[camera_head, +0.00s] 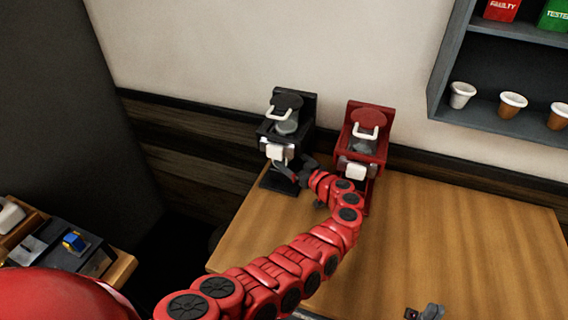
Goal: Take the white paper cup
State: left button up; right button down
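A white cup (461,96) stands upright on the lower shelf of the wall unit at the upper right, left of two brown cups. No gripper is near it. My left gripper (297,167) is at the front of the black brewer (290,118), just below its white handle (274,152). Its dark fingers are small and partly hidden by my red arm, so I cannot tell whether they hold anything. My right gripper (426,312) shows only as a grey part at the bottom edge, over the table and far from the shelf.
A red brewer (364,135) stands right of the black one on the wooden table (455,225). The table's right side is clear.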

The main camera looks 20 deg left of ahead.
pick_arm(q)
jog(key=shift+w+a, duration=0.2)
jog(key=shift+a, duration=0.05)
jog(key=shift+s+d, duration=0.1)
grip_shut()
dwell(0.3)
